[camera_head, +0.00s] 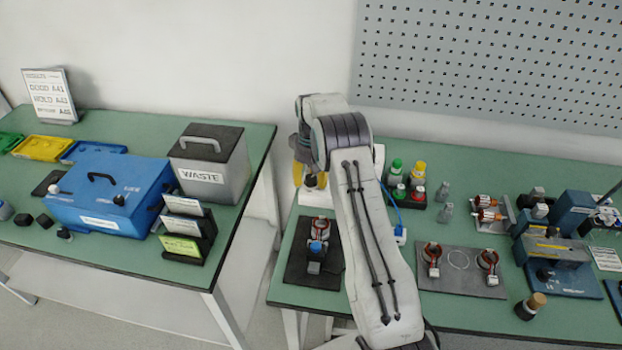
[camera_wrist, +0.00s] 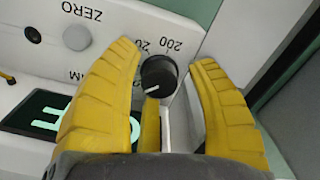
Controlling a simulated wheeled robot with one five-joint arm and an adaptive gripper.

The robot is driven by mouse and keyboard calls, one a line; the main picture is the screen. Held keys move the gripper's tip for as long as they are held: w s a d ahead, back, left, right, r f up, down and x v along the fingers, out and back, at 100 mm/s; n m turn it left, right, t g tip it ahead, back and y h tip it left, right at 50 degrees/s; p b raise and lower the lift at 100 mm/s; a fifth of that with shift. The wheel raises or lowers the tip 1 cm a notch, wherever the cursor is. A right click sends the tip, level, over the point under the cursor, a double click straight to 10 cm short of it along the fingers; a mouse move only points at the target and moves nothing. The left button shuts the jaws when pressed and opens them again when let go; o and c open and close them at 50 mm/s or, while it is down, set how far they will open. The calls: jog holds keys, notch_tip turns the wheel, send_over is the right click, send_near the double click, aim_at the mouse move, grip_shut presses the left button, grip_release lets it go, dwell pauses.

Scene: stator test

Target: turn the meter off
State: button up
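The meter's white face (camera_wrist: 140,22) fills much of the wrist view. It has a round dark knob (camera_wrist: 158,72) with a white pointer mark towards its lower edge, beside printed 20 and 200. The display (camera_wrist: 42,122) shows lit green characters, partly hidden by a finger. A grey button (camera_wrist: 77,38) sits under the word ZERO. My gripper (camera_wrist: 165,58) is open, with one yellow finger on each side of the knob. Small gaps seem to show, but contact is hard to judge.
A dark mat (camera_head: 300,270) with a small fixture is in front of my gripper. Bottles in a dark rack (camera_head: 415,200) and a blue cable (camera_head: 388,195) are just right of my arm. A grey plate (camera_head: 460,282) with coiled parts is further right. A grey WASTE bin (camera_head: 212,180) stands on the left table.

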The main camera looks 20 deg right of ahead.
aim_at(311, 177)
jog(key=shift+w+r, duration=0.1)
jog(key=shift+r, duration=0.05)
notch_tip(311, 177, up, 5)
jog(key=p, duration=0.3)
jog(key=shift+w+r+p, duration=0.1)
jog(key=shift+r+p, duration=0.05)
jog(key=shift+p, duration=0.25)
jog(key=shift+r, duration=0.4)
